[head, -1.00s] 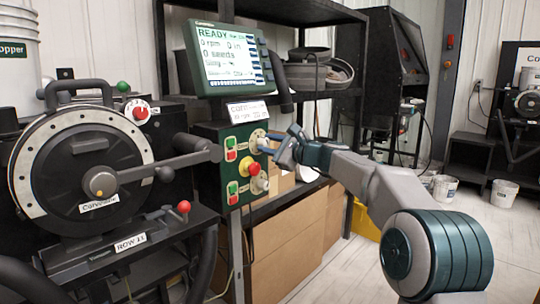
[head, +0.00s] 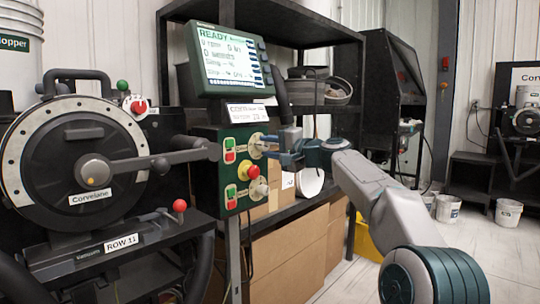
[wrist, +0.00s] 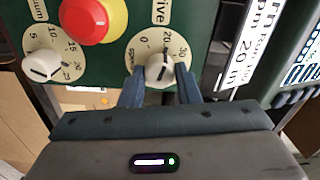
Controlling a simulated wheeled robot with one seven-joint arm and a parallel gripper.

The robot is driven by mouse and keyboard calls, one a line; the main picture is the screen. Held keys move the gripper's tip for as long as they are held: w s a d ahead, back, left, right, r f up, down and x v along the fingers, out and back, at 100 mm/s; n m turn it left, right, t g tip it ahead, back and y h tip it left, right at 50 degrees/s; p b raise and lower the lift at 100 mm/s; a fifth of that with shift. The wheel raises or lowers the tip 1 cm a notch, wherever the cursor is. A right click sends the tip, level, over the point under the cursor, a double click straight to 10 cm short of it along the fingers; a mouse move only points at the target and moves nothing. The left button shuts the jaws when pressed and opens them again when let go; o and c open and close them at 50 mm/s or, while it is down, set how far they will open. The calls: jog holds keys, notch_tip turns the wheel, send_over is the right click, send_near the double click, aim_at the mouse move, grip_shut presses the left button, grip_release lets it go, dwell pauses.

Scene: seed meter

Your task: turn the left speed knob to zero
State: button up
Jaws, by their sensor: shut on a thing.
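The speed knob (wrist: 158,67) is a cream knob on a round dial (wrist: 141,53) marked 0, 20 and 30. It sits under the "Drive" label on the green control panel. In the wrist view my gripper (wrist: 160,82) has one finger on each side of the knob and is shut on it. A dark line shows on the knob, but I cannot tell exactly which mark it points at. In the head view my gripper (head: 278,148) reaches the upper dial (head: 258,144) from the right and hides most of the knob.
A red stop button (wrist: 84,20) on a yellow base sits beside the dial. A second cream knob (wrist: 41,65), with a vacuum scale, lies beyond it. The display (head: 228,58) above reads READY. The seed meter's grey handle (head: 180,158) juts towards the panel from the left.

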jog(key=n+b, duration=0.1)
jog(key=n, duration=0.1)
jog(key=n+b, duration=0.1)
jog(key=n, duration=0.2)
jog(key=shift+f+n, duration=0.2)
jog(key=shift+n, duration=0.1)
jog(key=shift+a+r+n+b, duration=0.1)
jog(key=shift+n+b, duration=0.85)
jog(key=shift+n, duration=1.35)
jog(key=o, duration=1)
jog(key=shift+c, duration=0.2)
jog(key=shift+r, duration=0.1)
jog(key=shift+s, duration=0.1)
jog(key=shift+s+d+b, duration=0.2)
jog(key=shift+d+b, duration=0.1)
jog(key=shift+d, duration=0.15)
jog(key=b+v, duration=0.3)
jog(key=v, duration=1)
